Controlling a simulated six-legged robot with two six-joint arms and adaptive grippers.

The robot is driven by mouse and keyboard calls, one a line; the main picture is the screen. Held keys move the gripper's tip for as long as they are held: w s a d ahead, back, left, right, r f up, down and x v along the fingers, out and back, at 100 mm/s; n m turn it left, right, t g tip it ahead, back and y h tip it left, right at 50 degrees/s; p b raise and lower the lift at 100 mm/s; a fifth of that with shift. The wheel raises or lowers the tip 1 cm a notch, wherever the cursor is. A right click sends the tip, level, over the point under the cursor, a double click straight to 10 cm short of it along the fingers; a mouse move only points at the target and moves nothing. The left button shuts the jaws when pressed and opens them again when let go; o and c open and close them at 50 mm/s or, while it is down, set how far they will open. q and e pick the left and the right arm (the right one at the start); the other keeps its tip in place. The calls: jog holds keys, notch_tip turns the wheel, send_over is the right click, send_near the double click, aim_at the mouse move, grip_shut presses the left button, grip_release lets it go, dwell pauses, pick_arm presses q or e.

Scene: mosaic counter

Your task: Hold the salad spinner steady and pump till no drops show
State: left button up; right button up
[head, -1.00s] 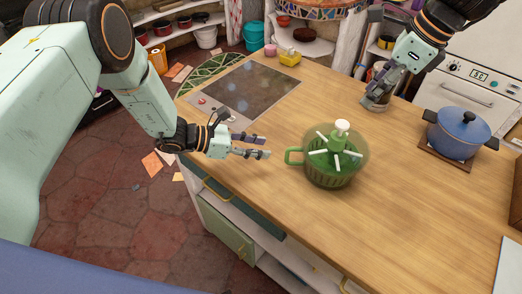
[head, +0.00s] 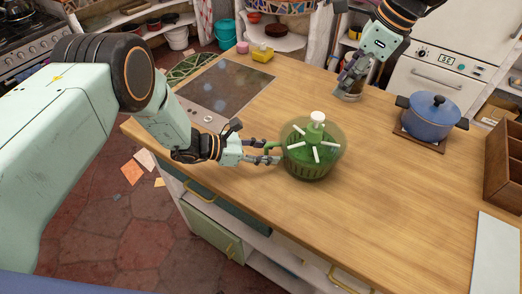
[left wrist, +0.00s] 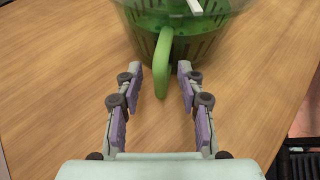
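The green salad spinner (head: 312,160) stands upright on the wooden counter, with a see-through bowl, white spokes and a white pump knob (head: 317,118) on top. Its green handle (left wrist: 162,62) points toward my left gripper. My left gripper (head: 276,154) is open at the spinner's left side. In the left wrist view its two fingers (left wrist: 158,85) stand on either side of the handle, with gaps showing. Drops cannot be made out.
A blue lidded pot (head: 432,118) stands on a trivet at the right. A dark cooktop (head: 225,90) is set in the counter at back left. A yellow block (head: 263,53) lies behind it. A wooden box (head: 505,165) is at the right edge. The counter around the spinner is clear.

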pick_arm(q)
grip_shut()
dwell(0.3)
pick_arm(e)
jog(key=shift+c, duration=0.2)
